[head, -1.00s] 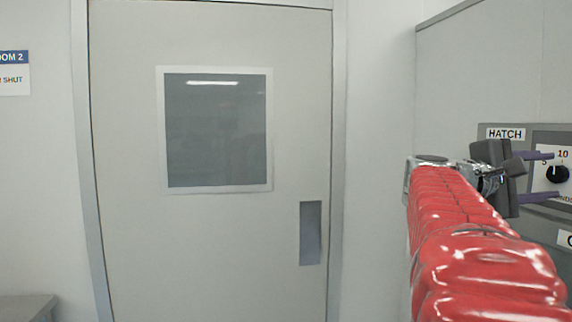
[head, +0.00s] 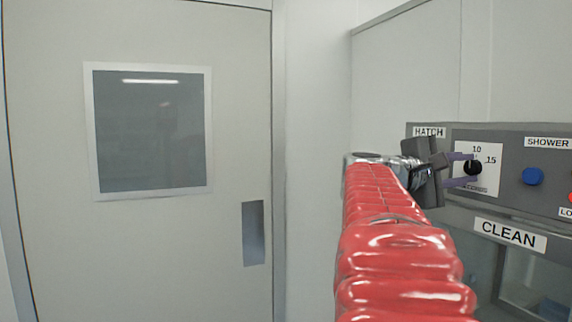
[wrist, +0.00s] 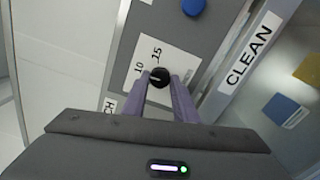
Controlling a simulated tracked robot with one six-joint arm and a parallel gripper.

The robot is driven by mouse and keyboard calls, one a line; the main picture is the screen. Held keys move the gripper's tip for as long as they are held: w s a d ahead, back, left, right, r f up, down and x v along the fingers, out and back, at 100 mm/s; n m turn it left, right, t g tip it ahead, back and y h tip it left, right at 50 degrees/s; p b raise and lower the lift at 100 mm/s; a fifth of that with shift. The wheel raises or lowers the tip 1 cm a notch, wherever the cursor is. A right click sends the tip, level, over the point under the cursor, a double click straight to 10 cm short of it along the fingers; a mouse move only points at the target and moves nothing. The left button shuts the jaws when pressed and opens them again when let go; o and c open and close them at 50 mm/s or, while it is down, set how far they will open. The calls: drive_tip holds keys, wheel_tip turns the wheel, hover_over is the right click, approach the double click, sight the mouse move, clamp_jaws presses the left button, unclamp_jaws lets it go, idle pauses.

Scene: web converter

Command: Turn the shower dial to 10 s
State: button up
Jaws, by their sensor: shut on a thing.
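The shower dial is a black round knob (head: 472,167) on a white plate with the numbers 10 and 15, set in a grey panel. It also shows in the wrist view (wrist: 159,77), between the tips of my purple fingers. My gripper (head: 463,169) is shut on the knob, one finger on each side. A short pale mark shows on the knob's left part in the wrist view; its exact setting is too small to read. The 5 mark is hidden behind my gripper in the head view.
A blue button (head: 533,176) sits right of the dial under a SHOWER label (head: 548,142). A red button is partly cut off at the right edge. Below is a CLEAN hatch window (head: 525,290). A closed door (head: 150,230) with a window stands at left.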

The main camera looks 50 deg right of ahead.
drive_tip(key=shift+f, duration=0.15)
drive_tip(key=shift+c, duration=0.4)
drive_tip(key=o, duration=1.1)
drive_tip(key=shift+c, duration=0.2)
drive_tip(key=shift+a, duration=0.15)
drive_tip(key=v, duration=1.3)
drive_tip(key=shift+w+a, duration=0.2)
drive_tip(key=shift+a, duration=0.05)
drive_tip(key=shift+m, duration=0.3)
